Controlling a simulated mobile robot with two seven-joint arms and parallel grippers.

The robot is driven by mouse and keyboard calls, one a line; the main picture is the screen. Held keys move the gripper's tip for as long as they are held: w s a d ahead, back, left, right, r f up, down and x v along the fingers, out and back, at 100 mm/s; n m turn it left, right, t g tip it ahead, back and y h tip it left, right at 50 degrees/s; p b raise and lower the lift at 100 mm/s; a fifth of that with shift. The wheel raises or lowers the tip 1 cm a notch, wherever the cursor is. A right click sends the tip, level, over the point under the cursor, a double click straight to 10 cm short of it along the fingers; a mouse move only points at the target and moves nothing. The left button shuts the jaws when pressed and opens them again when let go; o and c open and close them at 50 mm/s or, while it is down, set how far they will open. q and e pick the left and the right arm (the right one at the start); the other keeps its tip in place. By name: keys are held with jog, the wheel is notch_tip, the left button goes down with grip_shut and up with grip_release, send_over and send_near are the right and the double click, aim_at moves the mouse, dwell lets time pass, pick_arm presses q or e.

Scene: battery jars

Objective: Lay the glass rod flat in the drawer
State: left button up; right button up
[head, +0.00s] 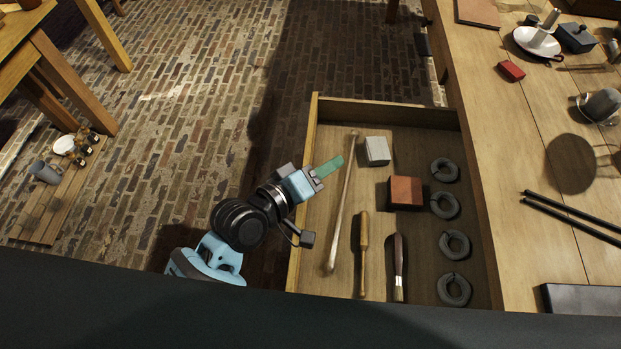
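The drawer (385,107) is pulled open in the middle of the head view. My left gripper (316,176) is at the drawer's left side, over or near its left wall. It appears shut on a short green, see-through piece, likely the glass rod (331,166). The rod points up and right over the drawer, and its other end is hidden by the gripper. I cannot tell its height above the drawer floor. My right gripper is not in view.
The drawer holds a long wooden stick (342,205), a pale block (377,151), a reddish block (405,192), a wooden-handled tool (364,240), a brush (399,265) and several dark rings (445,205). The bench top (500,130) is at right, with two black rods (575,217).

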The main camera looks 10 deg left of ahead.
pick_arm(q)
jog(key=v, duration=0.3)
jog(key=f+v, duration=0.1)
jog(key=v, duration=0.1)
jog(key=shift+s+d+r+p, duration=0.1)
jog(key=shift+s+p, duration=0.2)
jog(key=shift+s, duration=0.25)
jog(key=shift+s+r, duration=0.15)
jog(key=shift+r, duration=0.55)
